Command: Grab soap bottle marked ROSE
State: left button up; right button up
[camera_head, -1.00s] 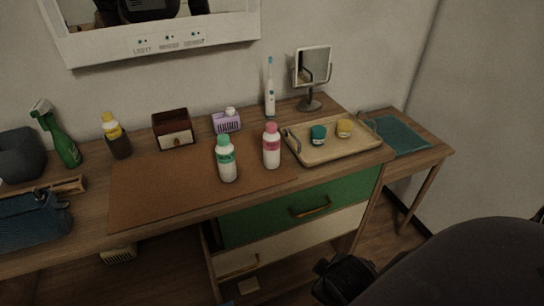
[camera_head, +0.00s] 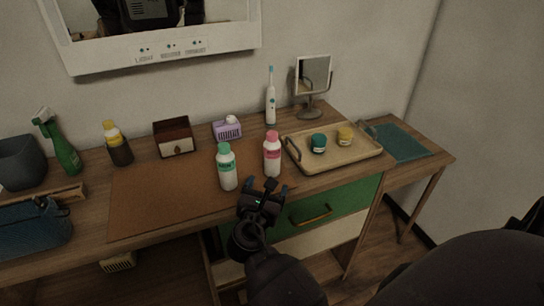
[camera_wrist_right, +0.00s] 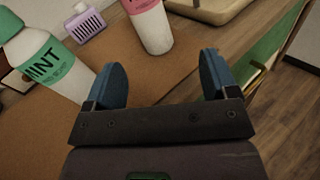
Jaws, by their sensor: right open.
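A white bottle with a pink cap and pink label (camera_head: 272,155) stands upright on the brown mat; its label text is not readable. In the right wrist view this pink bottle (camera_wrist_right: 151,27) shows at the top, ahead of the fingers. A white bottle with a green cap (camera_head: 227,168) stands to its left; in the wrist view this green bottle (camera_wrist_right: 48,62) reads MINT. My right gripper (camera_head: 267,187) is open and empty at the desk's front edge, just in front of the pink bottle and apart from it. My left gripper is not in view.
A wooden tray (camera_head: 345,160) with two small jars lies to the right of the pink bottle. A purple soap holder (camera_head: 227,132) and a toothbrush (camera_head: 270,100) stand behind. The mat (camera_head: 150,200) is clear on its left.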

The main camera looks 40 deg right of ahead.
aim_at(270, 163)
jog(key=shift+w+a+r+n+t, duration=0.15)
jog(key=shift+w+a+r+n, duration=0.1)
jog(key=shift+w+n, duration=0.15)
jog(key=shift+w+a+r+n+t, duration=0.15)
jog(key=shift+w+r+n, duration=0.1)
jog(key=shift+w+n, duration=0.15)
jog(key=shift+w+d, duration=0.15)
jog(key=x, duration=0.5)
jog(key=shift+s+d+b+x, duration=0.1)
jog(key=shift+s+b+x, duration=0.1)
jog(key=shift+x, duration=1.1)
jog(key=shift+s+d+b+x, duration=0.1)
jog(key=shift+d+b+x, duration=0.05)
jog(key=shift+x, duration=1.15)
jog(key=shift+r, duration=0.1)
